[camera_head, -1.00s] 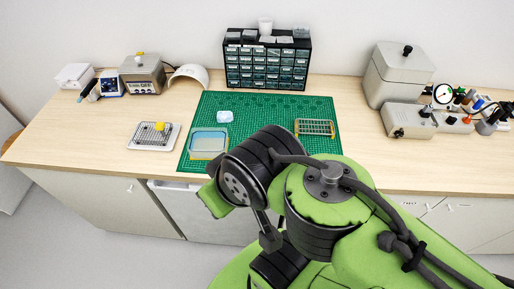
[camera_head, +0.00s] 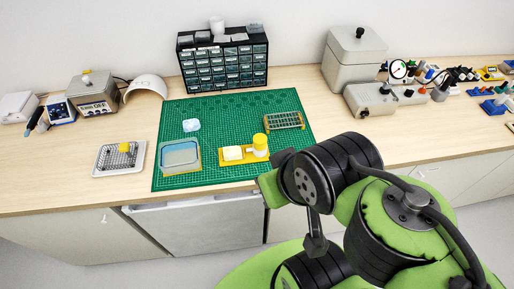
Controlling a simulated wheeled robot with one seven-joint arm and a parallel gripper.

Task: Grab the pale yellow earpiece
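I cannot make out the pale yellow earpiece for certain at this size. A small yellow item (camera_head: 124,147) sits on the perforated metal tray (camera_head: 104,170) at the left of the bench. A yellow stand (camera_head: 224,162) on the green mat holds a pale yellow block (camera_head: 232,153), with a yellow, white-topped jar (camera_head: 260,146) at its right end. My green and black arm fills the lower right, in front of the bench. My gripper does not show, so its fingers cannot be seen.
The green cutting mat (camera_head: 215,116) also bears a blue-rimmed container (camera_head: 180,156), a translucent whitish piece (camera_head: 191,125) and a yellow-ended rack (camera_head: 284,121). A drawer cabinet (camera_head: 224,66) stands behind. Grey boxes (camera_head: 354,62) stand at the right.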

